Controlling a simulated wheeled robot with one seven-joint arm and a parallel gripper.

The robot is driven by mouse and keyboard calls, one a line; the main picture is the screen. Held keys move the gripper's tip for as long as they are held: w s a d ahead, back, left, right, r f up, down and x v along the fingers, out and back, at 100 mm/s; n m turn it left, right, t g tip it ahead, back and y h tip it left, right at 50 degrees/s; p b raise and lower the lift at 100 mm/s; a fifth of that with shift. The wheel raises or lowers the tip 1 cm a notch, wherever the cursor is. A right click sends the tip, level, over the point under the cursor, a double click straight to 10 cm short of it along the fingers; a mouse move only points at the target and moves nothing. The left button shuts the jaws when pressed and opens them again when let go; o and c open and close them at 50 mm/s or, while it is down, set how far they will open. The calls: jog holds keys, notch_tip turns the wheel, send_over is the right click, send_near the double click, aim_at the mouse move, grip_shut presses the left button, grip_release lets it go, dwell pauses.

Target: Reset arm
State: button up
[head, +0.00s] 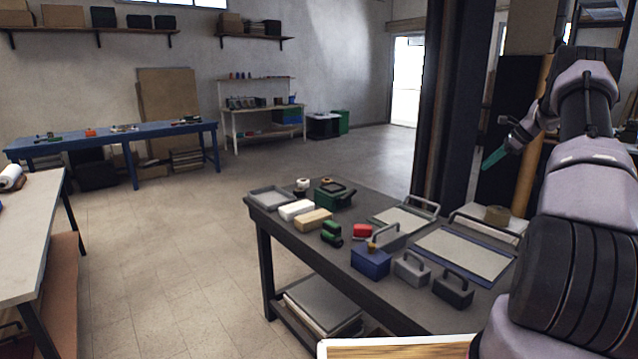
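My arm rises along the right side of the head view, bent at its upper joint. My gripper (493,160) is raised above the right back part of the dark worktable (300,250), in front of a dark column. A teal-green finger shows, pointing down and left. It is seen from the side and partly hidden by the wrist, so its opening cannot be made out. No held object can be made out.
The worktable carries a blue box (370,262), grey handled blocks (411,268), a green case (334,194), trays and small items. A dark column (455,100) stands behind it. A blue bench (115,140) stands at the far left. Floor between the tables is clear.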

jog(key=s+a+r+n+h, duration=0.1)
jog(key=s+a+r+n, duration=0.4)
jog(key=a+r, duration=0.5)
jog(key=s+a+r+n+h, duration=0.1)
jog(key=s+a+r+n, duration=0.2)
jog(key=s+a+r, duration=0.6)
jog(key=s+a+r+n, duration=0.4)
jog(key=s+a+r, duration=0.3)
jog(key=s+a, duration=0.25)
jog(key=s+a+f+n, duration=0.1)
jog(key=s+a+n, duration=0.1)
jog(key=s, duration=0.5)
jog(key=s+a+f+n+t+h, duration=0.1)
jog(key=s+a+f+n, duration=0.1)
jog(key=s, duration=0.6)
jog(key=s+a+f+n+t, duration=0.1)
jog(key=s+a+n, duration=0.2)
jog(key=s, duration=0.5)
jog(key=shift+f+n, duration=0.25)
jog(key=shift+n, duration=0.05)
